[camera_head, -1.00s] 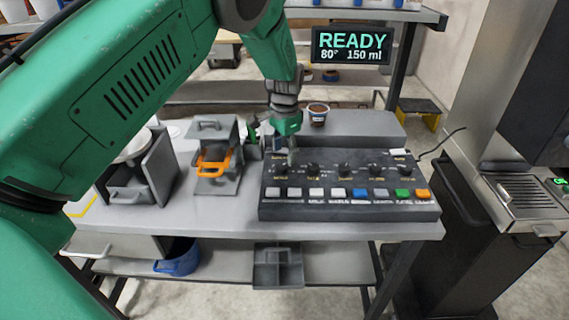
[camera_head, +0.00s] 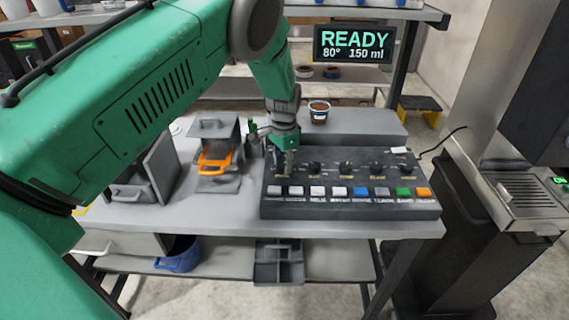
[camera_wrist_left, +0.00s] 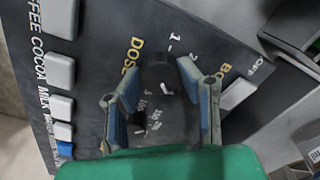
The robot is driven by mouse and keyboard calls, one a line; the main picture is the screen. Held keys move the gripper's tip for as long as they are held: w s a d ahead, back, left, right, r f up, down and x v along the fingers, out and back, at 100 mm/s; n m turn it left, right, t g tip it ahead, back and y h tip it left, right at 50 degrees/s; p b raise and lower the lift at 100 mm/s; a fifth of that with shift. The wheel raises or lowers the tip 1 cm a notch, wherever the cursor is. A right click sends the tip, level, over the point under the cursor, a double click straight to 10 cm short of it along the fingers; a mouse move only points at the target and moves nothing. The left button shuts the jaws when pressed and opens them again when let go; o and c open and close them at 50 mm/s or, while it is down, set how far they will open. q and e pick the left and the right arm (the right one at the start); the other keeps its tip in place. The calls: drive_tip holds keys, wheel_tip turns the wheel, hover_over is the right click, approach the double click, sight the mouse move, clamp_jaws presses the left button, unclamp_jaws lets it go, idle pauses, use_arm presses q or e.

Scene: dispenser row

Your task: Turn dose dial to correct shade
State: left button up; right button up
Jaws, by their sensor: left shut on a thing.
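The dark control panel (camera_head: 345,209) lies on the bench, with a row of black dials above a row of coloured buttons. My left gripper (camera_head: 284,168) reaches down onto the leftmost dial and mostly hides it in the head view. In the left wrist view, the black dose dial (camera_wrist_left: 160,74) sits between my two blue-grey fingers, beside the yellow DOSE lettering and white scale marks. My left gripper is shut on it. Its exact pointer setting is hard to read. The display (camera_head: 354,44) shows READY, 80° and 150 ml. My right gripper is not in view.
A grey holder with an orange handle (camera_head: 214,162) stands left of the panel. A cup with brown contents (camera_head: 319,111) stands behind it. A steel machine (camera_head: 520,190) is at the right. A blue bucket (camera_head: 181,256) sits on the lower shelf.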

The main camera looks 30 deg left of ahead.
use_arm(q)
drive_tip(key=shift+n, duration=0.4)
drive_tip(key=n, duration=1.2)
drive_tip(key=shift+n+b, duration=0.3)
drive_tip(key=shift+n, duration=2.2)
drive_tip(key=o, duration=1.1)
drive_tip(key=shift+o, duration=0.2)
